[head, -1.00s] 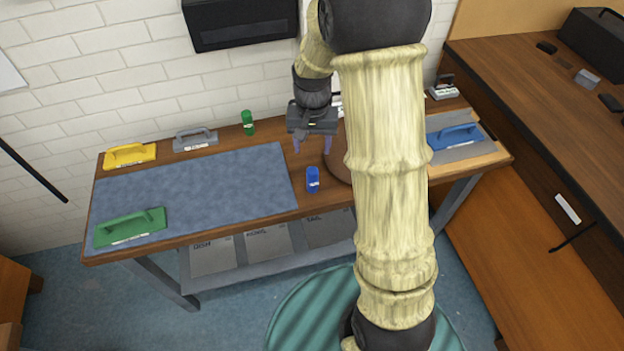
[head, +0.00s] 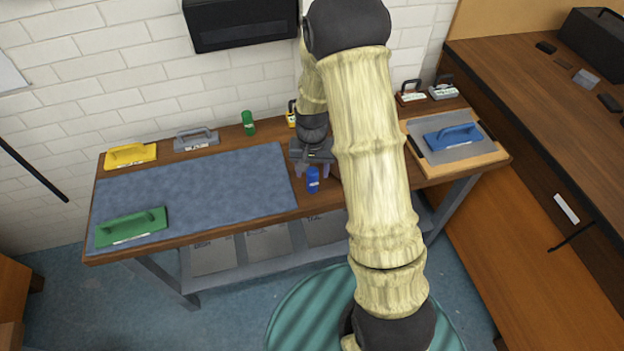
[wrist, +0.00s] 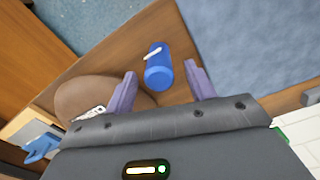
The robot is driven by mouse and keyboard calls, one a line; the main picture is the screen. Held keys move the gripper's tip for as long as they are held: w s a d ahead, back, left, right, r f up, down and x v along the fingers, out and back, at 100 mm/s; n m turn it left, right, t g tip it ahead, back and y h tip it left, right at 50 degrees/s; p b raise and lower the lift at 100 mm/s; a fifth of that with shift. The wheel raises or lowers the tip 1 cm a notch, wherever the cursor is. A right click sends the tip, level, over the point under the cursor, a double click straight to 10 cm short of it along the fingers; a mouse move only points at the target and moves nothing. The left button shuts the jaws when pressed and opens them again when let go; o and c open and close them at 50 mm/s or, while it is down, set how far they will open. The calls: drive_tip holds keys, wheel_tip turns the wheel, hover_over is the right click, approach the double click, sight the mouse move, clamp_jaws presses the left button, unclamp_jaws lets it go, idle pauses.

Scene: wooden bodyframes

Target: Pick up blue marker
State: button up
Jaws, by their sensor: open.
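The blue marker (head: 313,180) is a short, thick blue cylinder with a white label, standing on the wooden table to the right of the grey-blue mat. It also shows in the wrist view (wrist: 158,76), just beyond the fingertips and between their lines. My gripper (head: 313,172) is right behind and above the marker in the head view. In the wrist view my gripper (wrist: 162,82) has its two purple fingers spread apart with nothing held. Whether a finger touches the marker cannot be told.
A green marker-like cylinder (head: 248,123) stands at the table's back. The mat (head: 200,190) covers the table's left, with a green float (head: 131,227) on it. A brown round object (wrist: 88,97) lies close beside the marker. A blue float (head: 453,137) rests on a board at right.

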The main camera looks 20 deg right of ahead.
sight(313, 180)
wheel_tip(313, 180, down, 5)
drive_tip(key=shift+p, duration=0.45)
drive_tip(key=shift+s, duration=0.1)
drive_tip(key=shift+c, duration=0.4)
drive_tip(key=c, duration=1)
